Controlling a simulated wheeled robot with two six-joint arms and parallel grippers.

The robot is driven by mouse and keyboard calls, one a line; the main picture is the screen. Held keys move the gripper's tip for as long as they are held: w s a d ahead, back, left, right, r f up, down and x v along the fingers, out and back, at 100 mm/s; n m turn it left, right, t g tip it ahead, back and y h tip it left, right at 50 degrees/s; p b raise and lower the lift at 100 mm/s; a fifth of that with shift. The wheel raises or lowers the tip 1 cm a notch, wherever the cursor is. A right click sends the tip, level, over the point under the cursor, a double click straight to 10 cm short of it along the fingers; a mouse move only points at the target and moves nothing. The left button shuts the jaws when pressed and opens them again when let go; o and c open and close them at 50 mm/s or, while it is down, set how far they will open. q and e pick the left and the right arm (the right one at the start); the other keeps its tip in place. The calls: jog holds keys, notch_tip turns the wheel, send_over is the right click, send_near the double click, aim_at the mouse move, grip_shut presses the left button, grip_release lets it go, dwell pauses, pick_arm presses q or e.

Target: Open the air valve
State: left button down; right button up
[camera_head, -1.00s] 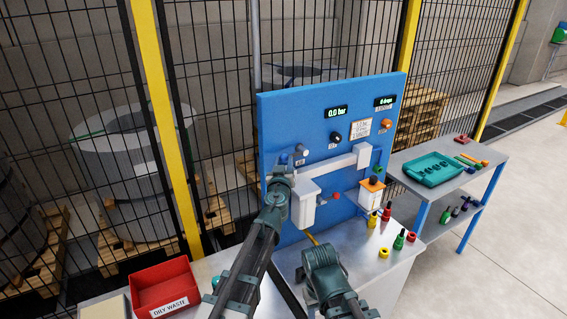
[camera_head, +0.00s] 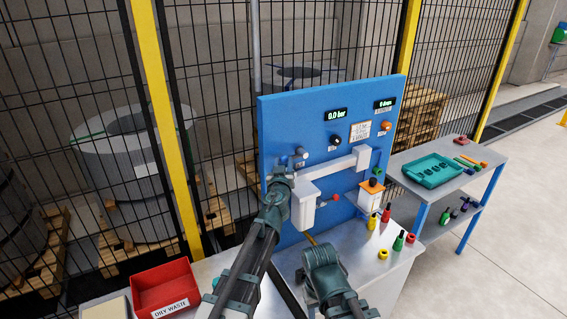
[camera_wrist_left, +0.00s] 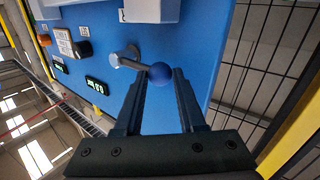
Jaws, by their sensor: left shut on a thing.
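The air valve on the blue panel (camera_head: 318,98) has a grey lever (camera_wrist_left: 128,55) ending in a dark blue ball knob (camera_wrist_left: 160,74). My left gripper (camera_head: 280,170) is at the panel's left side, its fingers on either side of the knob and shut on it. In the head view the knob is mostly hidden behind the gripper, and a grey round part of the valve (camera_head: 299,150) shows just right of it. The pressure display (camera_head: 335,113) reads 0.0 bar. My right arm shows low in the middle of the head view, but its gripper does not show.
A white box (camera_head: 304,200) and a red knob (camera_head: 336,197) sit right of my left arm. Several coloured fittings (camera_head: 398,241) stand on the metal bench. A red oily-waste bin (camera_head: 163,287) is at left, a side table with a teal tray (camera_head: 432,172) at right.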

pick_arm(q)
jog(key=shift+w+d+r+m+g+y+p, duration=0.25)
jog(key=shift+r+m+g+p, duration=0.45)
jog(key=shift+p, duration=1.1)
jog(key=shift+w+d+r+m+g+y+p, duration=0.2)
jog(key=shift+r+m+g+p, duration=0.25)
jog(key=shift+r+m+p, duration=0.95)
jog(key=shift+w+d+r+m+g+y+p, duration=0.1)
jog(key=shift+d+r+m+g+y+p, duration=0.3)
jog(key=shift+p, duration=1.8)
jog(key=shift+a+h, duration=0.1)
jog(key=shift+h, duration=0.15)
jog(key=c, duration=0.5)
grip_release()
jog(key=p+v, duration=0.4)
jog(key=v, duration=0.9)
jog(key=shift+s+r, duration=0.25)
jog(key=shift+s, duration=0.05)
